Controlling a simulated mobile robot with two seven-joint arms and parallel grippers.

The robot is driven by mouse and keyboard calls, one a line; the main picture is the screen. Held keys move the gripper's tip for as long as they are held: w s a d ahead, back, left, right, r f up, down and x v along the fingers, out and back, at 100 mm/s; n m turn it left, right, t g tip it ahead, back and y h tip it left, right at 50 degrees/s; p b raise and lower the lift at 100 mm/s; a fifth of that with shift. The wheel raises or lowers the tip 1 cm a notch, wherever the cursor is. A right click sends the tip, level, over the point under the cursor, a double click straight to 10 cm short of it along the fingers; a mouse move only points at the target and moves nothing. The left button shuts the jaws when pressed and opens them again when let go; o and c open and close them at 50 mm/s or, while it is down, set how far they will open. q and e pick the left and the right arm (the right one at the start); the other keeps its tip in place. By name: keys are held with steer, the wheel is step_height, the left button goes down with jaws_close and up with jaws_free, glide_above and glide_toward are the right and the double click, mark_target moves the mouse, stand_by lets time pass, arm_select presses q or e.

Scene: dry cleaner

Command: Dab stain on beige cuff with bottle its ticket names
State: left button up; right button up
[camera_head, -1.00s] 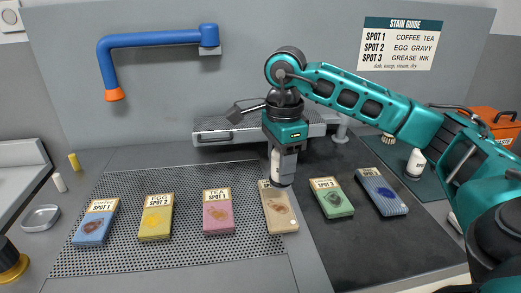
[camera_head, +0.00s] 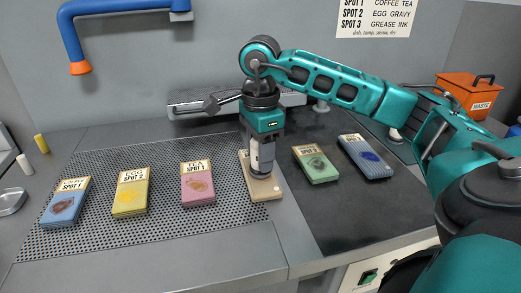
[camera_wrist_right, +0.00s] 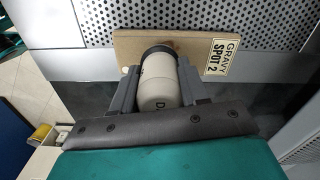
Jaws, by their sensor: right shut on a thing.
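My right gripper (camera_head: 263,140) is shut on a white bottle (camera_head: 262,156), held upside down with its dark cap end lowest. The cap end is over the stained middle of the beige cuff (camera_head: 264,193) and hides most of the stain; I cannot tell whether it touches. In the right wrist view the bottle (camera_wrist_right: 158,85) sits between both fingers, with only a "D" of its label showing. The cuff's ticket (camera_wrist_right: 221,58) reads GRAVY SPOT 2 there. The stain guide (camera_head: 377,17) lists egg and gravy under SPOT 2. My left gripper is not in view.
On the perforated board (camera_head: 160,228) lie a blue cuff (camera_head: 66,202), yellow cuff (camera_head: 130,196) and pink cuff (camera_head: 197,186). Right of the beige one lie a green cuff (camera_head: 316,165) and a striped blue cuff (camera_head: 366,158). An orange waste bin (camera_head: 468,94) stands far right.

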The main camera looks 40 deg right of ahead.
stand_by(0.7)
steer(key=shift+f+b, duration=0.4)
steer(key=shift+f, duration=0.15)
stand_by(1.1)
steer(key=shift+r+p, duration=2.85)
steer(key=shift+r, duration=0.75)
